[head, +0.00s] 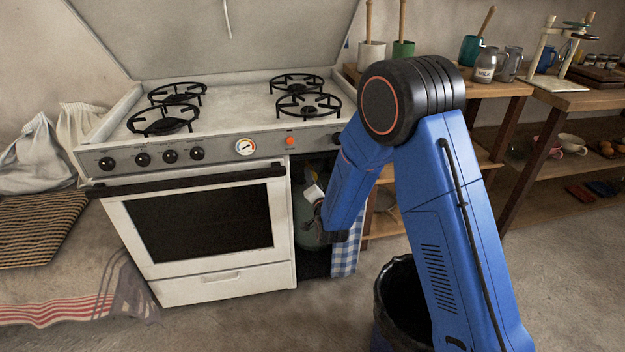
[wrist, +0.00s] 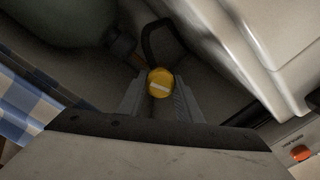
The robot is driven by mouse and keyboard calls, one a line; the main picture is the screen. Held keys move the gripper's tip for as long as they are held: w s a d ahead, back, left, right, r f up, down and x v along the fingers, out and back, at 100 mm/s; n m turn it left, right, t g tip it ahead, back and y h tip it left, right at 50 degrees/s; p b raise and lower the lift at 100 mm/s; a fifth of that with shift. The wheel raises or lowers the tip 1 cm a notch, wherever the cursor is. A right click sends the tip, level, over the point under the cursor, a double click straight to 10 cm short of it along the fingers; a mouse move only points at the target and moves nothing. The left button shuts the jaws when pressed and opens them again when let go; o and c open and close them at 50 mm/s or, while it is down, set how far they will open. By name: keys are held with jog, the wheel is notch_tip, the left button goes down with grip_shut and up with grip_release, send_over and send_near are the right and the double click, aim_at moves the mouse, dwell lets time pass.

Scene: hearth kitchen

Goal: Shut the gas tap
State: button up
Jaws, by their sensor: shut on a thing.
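The gas tap is a round yellow knob (wrist: 160,83) with a pale bar across its face; the bar lies slightly tilted across the wrist view. My gripper (wrist: 158,92) is shut on the knob, with one grey finger on each side of it. The grey-green gas bottle (head: 310,232) stands in the dark bay right of the oven; it also shows at the upper left of the wrist view (wrist: 65,22). In the head view my blue arm reaches into the bay. I cannot make out the knob there.
The white stove (head: 202,285) borders the bay on the left. A blue checked cloth (head: 345,252) hangs on the bay's right side. A black bin (head: 386,318) stands on the floor beside my arm. Wooden shelves (head: 560,190) with crockery are at the right.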

jog(key=shift+f+m, duration=0.1)
jog(key=shift+m, duration=1.8)
jog(key=o, duration=1)
jog(key=shift+o, duration=0.2)
